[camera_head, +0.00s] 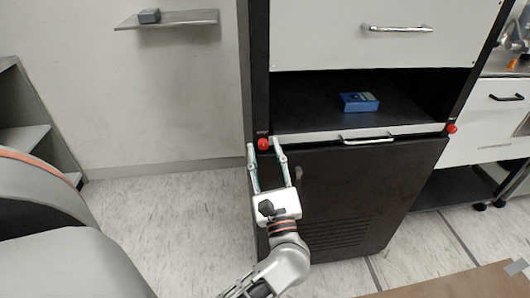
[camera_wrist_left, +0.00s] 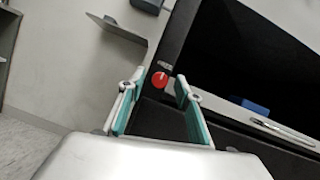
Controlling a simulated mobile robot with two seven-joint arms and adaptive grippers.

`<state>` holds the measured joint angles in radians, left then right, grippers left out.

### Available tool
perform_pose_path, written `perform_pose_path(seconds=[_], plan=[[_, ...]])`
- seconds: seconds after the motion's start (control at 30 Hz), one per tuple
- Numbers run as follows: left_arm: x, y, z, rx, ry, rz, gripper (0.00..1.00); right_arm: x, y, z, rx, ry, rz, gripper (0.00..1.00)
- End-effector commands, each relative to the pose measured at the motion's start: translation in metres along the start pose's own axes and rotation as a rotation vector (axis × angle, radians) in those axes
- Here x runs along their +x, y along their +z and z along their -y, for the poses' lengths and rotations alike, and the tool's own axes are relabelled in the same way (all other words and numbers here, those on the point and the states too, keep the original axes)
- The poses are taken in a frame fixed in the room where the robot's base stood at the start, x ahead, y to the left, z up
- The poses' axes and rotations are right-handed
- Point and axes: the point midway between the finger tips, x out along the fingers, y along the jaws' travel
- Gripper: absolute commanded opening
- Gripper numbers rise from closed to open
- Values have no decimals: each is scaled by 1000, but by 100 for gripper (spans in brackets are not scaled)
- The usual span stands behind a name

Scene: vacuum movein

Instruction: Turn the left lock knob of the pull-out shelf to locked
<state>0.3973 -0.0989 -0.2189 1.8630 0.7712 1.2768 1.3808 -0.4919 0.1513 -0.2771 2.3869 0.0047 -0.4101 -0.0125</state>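The left lock knob (camera_head: 263,143) is a small red knob on the cabinet's front frame, at the left end of the pull-out shelf (camera_head: 400,130). My left gripper (camera_head: 265,148) is open, with its fingertips close to the knob, one on each side in the head view. In the left wrist view the knob (camera_wrist_left: 159,79) shows in the gap between the fingers (camera_wrist_left: 158,82), a little beyond the tips. I cannot tell whether the fingers touch it. A white mark on its face is tiny, and the knob's setting is unclear. My right gripper is not in view.
A right red knob (camera_head: 451,128) sits at the shelf's other end. A blue box (camera_head: 359,102) lies inside the open bay. A drawer with a handle (camera_head: 397,29) is above; a dark door (camera_head: 350,200) is below. A wall shelf (camera_head: 170,20) is at upper left.

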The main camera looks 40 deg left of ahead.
Motion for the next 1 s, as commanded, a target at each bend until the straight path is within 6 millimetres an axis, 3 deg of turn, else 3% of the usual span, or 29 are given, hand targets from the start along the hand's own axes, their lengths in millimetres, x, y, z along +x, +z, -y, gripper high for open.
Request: perform_pose_path(seconds=[0.03, 0.13, 0.7, 0.97, 1.0], plan=[[0, 0, 0, 0, 0, 0, 26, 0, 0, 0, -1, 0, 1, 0], [0, 0, 0, 0, 0, 0, 1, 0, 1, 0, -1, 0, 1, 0], [2, 6, 0, 107, -47, 7, 0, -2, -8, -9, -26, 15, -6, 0], [4, 10, 0, 305, -128, 9, 0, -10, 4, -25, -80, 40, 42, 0], [4, 10, 0, 340, -142, 9, 0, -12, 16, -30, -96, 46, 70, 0]])
